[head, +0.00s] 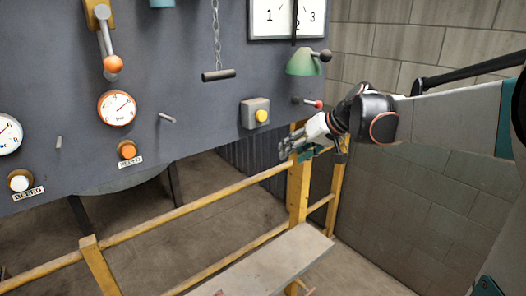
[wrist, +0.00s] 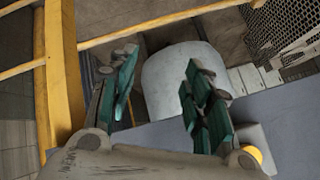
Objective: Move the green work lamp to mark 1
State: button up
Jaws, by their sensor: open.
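The green work lamp (head: 303,63) hangs in front of the dark panel at the upper right in the head view. A dark rod runs up from it to a white plate (head: 272,19) numbered 1, 2 and 3, and it stands near the 2. A dark ball knob (head: 326,56) sticks out at its right. My gripper (head: 287,147) is below the lamp and apart from it, in front of the panel's lower right edge. In the wrist view my gripper (wrist: 160,88) has its fingers apart with nothing held between them. I cannot make out the lamp there.
A grey box with a yellow button (head: 262,116) and a red-tipped lever (head: 312,103) sit on the panel between lamp and gripper. A yellow railing (head: 190,204) runs below my gripper. A chain with a bar handle (head: 218,75) hangs left of the lamp. A block wall (head: 385,45) closes the right.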

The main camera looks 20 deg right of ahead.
grip_shut()
jog(key=s+d+r+m+t+y+p, duration=0.1)
jog(key=s+d+r+m+t+p, duration=0.25)
jog(key=d+r, duration=0.4)
jog(key=s+d+r+m+t+p, duration=0.25)
jog(key=s+d+r, duration=0.2)
jog(key=r, duration=0.65)
jog(key=s+d+r+m+t+y+p, duration=0.1)
jog(key=s+d+r+m+t+p, duration=0.35)
jog(key=r, duration=0.45)
jog(key=w+a+f+g+p, duration=0.1)
jog(key=w+a, duration=0.4)
jog(key=w, duration=0.4)
jog(key=shift+a+g, duration=0.25)
jog(key=shift+g, duration=0.1)
